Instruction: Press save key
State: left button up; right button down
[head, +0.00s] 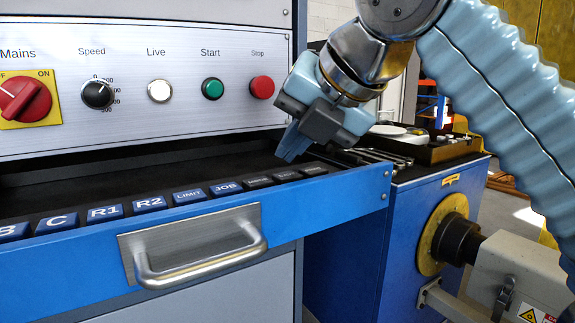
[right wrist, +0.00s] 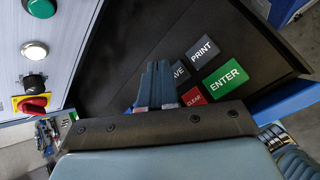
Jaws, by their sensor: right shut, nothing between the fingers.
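The save key (right wrist: 180,72) is a dark grey key in the right wrist view. Its first letter is hidden behind my right gripper's fingers, leaving "AVE" readable. My right gripper (right wrist: 158,85) is shut and empty, its fingertips beside the save key in that view; I cannot tell whether they touch it. In the head view my right gripper (head: 290,154) points down over the right part of the open drawer (head: 345,208), and I cannot make out the save key there. My left gripper is not in view.
The print key (right wrist: 203,50), green enter key (right wrist: 226,75) and red clear key (right wrist: 193,97) lie close around the save key. Blue labelled keys (head: 149,203) line the drawer's front. The control panel (head: 130,120) with green start (head: 212,88) and red stop (head: 261,87) buttons stands behind.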

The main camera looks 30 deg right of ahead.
aim_at(292, 177)
notch_tip(292, 177, up, 3)
jog(key=shift+r+p, duration=0.1)
jog(key=shift+p, duration=1.05)
jog(key=shift+a+r, duration=0.1)
jog(key=shift+r, duration=0.8)
